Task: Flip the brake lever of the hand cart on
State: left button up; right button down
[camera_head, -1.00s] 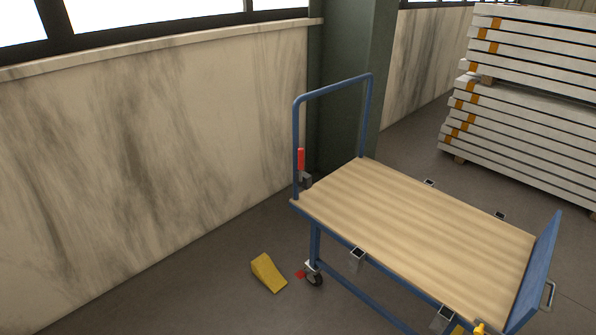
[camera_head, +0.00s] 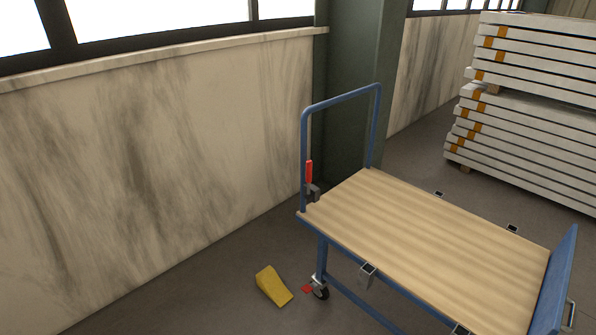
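The hand cart (camera_head: 430,240) has a flat wooden deck on a blue frame, with a tall blue push handle (camera_head: 304,140) at its far left end. A red lever (camera_head: 309,171) stands upright on the handle's near post, above a dark grey bracket (camera_head: 313,193). This looks like the brake lever. A caster wheel (camera_head: 320,292) shows under the cart's near left corner, with a small red part beside it. Neither of my grippers is in view.
A yellow wedge (camera_head: 273,286) lies on the floor left of the caster. A marbled wall (camera_head: 150,170) and a dark green pillar (camera_head: 350,100) stand behind the cart. Stacked white panels (camera_head: 530,130) stand at the back right. Floor between wall and cart is mostly clear.

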aim_at(309, 163)
jog(key=i+j, duration=0.65)
jog(key=i+j+u, duration=0.15)
jog(key=i+j, duration=0.45)
jog(key=i, duration=0.3)
